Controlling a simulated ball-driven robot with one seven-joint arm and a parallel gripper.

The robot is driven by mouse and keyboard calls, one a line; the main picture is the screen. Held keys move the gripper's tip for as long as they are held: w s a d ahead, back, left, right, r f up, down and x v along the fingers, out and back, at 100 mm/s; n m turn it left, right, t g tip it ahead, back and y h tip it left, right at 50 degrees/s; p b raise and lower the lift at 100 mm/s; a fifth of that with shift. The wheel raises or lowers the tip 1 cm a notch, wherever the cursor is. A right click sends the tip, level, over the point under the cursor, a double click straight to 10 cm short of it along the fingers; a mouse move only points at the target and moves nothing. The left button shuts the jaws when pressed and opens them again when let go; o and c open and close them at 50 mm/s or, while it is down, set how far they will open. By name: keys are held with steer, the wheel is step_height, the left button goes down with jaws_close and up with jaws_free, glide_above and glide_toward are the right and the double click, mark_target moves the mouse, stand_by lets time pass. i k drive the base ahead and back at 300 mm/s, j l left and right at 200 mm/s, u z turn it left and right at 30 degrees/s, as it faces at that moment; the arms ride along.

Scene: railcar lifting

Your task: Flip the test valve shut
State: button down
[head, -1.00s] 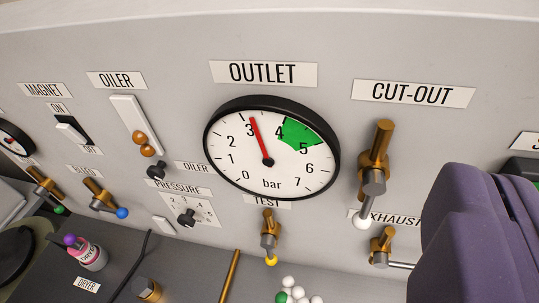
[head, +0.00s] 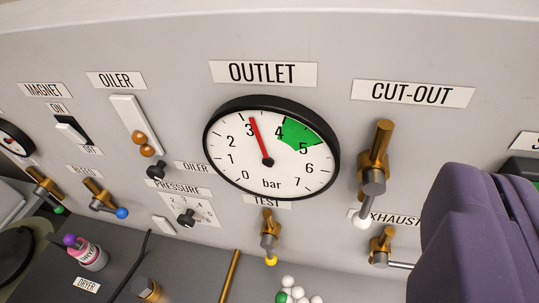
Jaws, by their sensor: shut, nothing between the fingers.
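The test valve (head: 269,228) is a small brass valve low on the grey panel, just under the OUTLET gauge. Its short lever points down and ends in a yellow ball (head: 271,260). The TEST label (head: 268,202) above it is partly covered by the gauge rim. My gripper (head: 475,185) shows as a large purple shape at the lower right, shut and empty. It is well to the right of the test valve and apart from it.
The OUTLET gauge (head: 271,148) reads a little above 3 bar. The cut-out valve (head: 376,165) and exhaust valve (head: 382,246) stand between my gripper and the test valve. White balls and a green one (head: 288,293) lie below. A brass rod (head: 229,276) is at lower left of the valve.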

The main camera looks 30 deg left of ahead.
mark_target(267, 243)
steer(key=k+l+u, duration=0.1)
steer(key=k+u, duration=0.25)
steer(key=k, duration=2.2)
steer(key=i+j, duration=0.15)
steer(key=i, duration=0.45)
steer(key=i+j, duration=0.15)
steer(key=i, duration=0.5)
steer(key=i+j, duration=0.15)
steer(key=i, duration=0.45)
steer(key=i+j, duration=0.15)
steer(key=i, duration=0.5)
